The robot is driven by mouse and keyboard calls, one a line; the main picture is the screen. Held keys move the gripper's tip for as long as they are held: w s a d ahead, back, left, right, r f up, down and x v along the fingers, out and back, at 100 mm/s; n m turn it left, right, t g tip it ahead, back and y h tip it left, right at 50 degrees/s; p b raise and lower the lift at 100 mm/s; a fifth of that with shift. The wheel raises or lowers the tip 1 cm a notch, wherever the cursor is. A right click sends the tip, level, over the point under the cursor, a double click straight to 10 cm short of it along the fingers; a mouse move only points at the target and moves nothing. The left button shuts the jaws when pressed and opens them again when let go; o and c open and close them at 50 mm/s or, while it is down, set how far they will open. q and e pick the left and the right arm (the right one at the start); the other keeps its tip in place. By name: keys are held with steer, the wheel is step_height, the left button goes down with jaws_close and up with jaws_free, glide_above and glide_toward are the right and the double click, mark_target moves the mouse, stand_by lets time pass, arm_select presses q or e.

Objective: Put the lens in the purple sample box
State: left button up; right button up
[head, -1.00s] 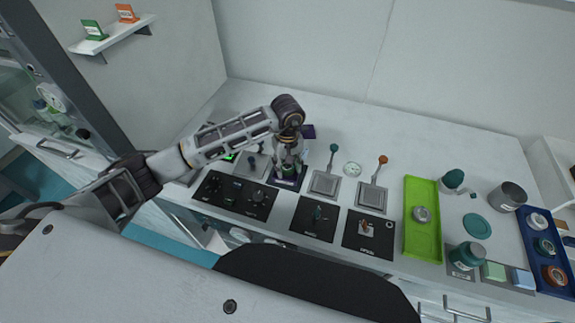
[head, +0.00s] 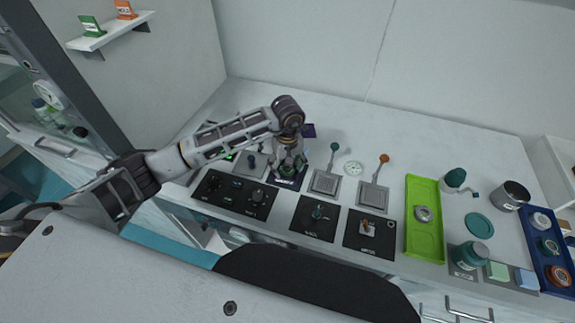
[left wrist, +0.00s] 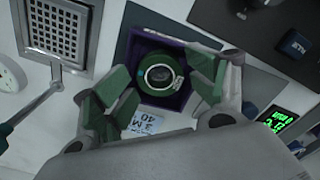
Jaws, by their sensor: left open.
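My left gripper (head: 290,168) points down over the purple sample box (head: 287,182), and its fingers are spread. In the left wrist view the open gripper (left wrist: 158,95) has one green-padded finger on each side of the box (left wrist: 187,95). The lens (left wrist: 159,76), a round piece with a green ring and a glassy centre, sits inside the purple walls, between the fingers and apart from them. My right gripper is not in view.
Dark control panels (head: 235,194) lie in front of the box. Grey plates with levers (head: 326,182) stand to its right. A green tray (head: 424,235) and a blue tray (head: 547,250) lie farther right. The back of the table is clear.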

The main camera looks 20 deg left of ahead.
mark_target(288, 170)
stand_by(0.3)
arm_select(q)
steer(key=shift+r, duration=0.2)
steer(key=shift+r+p, duration=0.7)
steer(key=shift+p, duration=0.1)
steer(key=shift+w+r, duration=0.1)
steer(key=shift+r, duration=0.25)
step_height(288, 170, up, 11)
steer(key=b, duration=0.2)
